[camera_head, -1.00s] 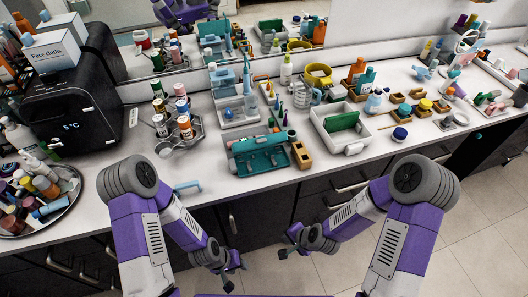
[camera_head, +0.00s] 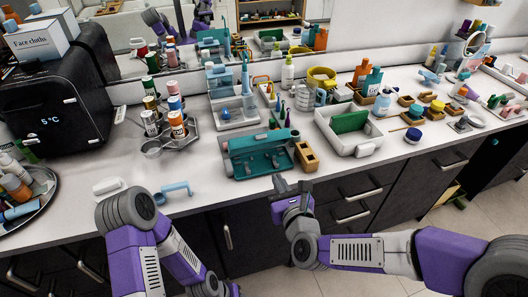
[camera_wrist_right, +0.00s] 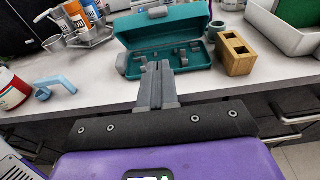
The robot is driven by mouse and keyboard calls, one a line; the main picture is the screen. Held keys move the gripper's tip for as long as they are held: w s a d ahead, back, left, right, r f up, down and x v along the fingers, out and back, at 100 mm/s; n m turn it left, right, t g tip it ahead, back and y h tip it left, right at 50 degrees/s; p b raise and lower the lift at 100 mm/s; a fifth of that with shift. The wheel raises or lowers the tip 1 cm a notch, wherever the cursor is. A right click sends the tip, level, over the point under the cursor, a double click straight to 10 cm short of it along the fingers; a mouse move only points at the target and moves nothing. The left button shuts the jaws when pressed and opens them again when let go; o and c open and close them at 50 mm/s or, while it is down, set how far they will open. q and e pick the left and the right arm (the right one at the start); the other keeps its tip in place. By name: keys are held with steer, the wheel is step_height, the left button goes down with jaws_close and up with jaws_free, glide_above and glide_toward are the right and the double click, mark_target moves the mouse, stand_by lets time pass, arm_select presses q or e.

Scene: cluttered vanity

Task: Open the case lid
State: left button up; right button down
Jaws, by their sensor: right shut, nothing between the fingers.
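The teal case (camera_head: 258,143) lies on the counter near its front edge. It has a bright teal upper panel and a darker lower part with grey fittings. My right gripper (camera_head: 292,184) is shut and empty at the counter's front edge, below the case's right end. In the wrist view its fingertips (camera_wrist_right: 157,66) overlap the case's lower front; contact cannot be told. My left arm is low at left, its fingers outside the picture.
A wooden block with slots (camera_head: 306,156) stands close to the case's right end. A white tray with a green piece (camera_head: 365,150) is farther right. A blue handle-like piece (camera_head: 176,188) lies left. A bottle rack (camera_head: 192,137) stands behind left.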

steer(key=shift+w+p, duration=1.1)
steer(key=shift+p, duration=1.7)
steer(key=b, duration=0.1)
glide_toward(260, 140)
steer(key=w+f, duration=0.2)
steer(key=f, duration=0.1)
steer(key=shift+w+a+f, duration=0.15)
steer(key=shift+a+f, duration=0.1)
steer(key=shift+a, duration=0.15)
steer(key=shift+w+a+r, duration=0.25)
steer(key=shift+w+r, duration=0.3)
steer(key=shift+w, duration=0.25)
steer(key=shift+w+a+r, duration=0.25)
steer(key=shift+w+r, duration=0.35)
steer(key=shift+w, duration=0.25)
steer(key=shift+p, duration=0.3)
